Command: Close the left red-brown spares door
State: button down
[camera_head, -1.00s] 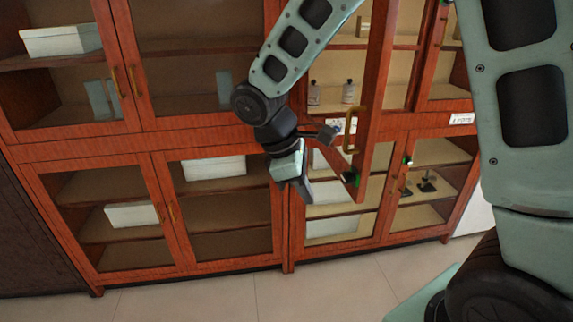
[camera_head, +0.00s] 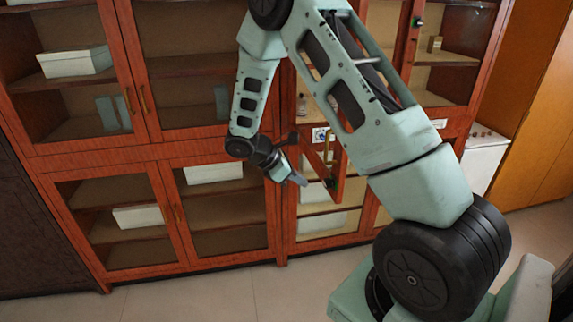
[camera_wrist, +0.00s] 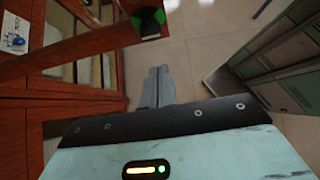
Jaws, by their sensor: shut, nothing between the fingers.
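My gripper (camera_head: 301,180) is shut and empty, just left of the door's lower corner. In the wrist view, the shut fingers (camera_wrist: 157,88) point away over the floor. A red-brown door rail (camera_wrist: 75,46) crosses the upper left there, with a green and black fitting (camera_wrist: 149,22) at its end. I cannot tell whether gripper and door touch.
Closed glazed doors of the same cabinet (camera_head: 150,152) fill the left side, with white boxes (camera_head: 74,61) inside. A white label (camera_head: 439,123) sits on the right frame. An orange-brown cupboard (camera_head: 540,120) stands at the right. Bare tiled floor (camera_head: 215,296) lies in front.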

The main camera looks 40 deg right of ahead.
aim_at(325, 186)
jog(key=d, duration=0.1)
jog(key=s+d+p, duration=0.2)
jog(key=d, duration=0.1)
jog(key=shift+s+f, duration=0.15)
jog(key=shift+f, duration=0.2)
jog(key=shift+s+d+f, duration=0.1)
jog(key=shift+d+f, duration=0.05)
jog(key=shift+d, duration=0.05)
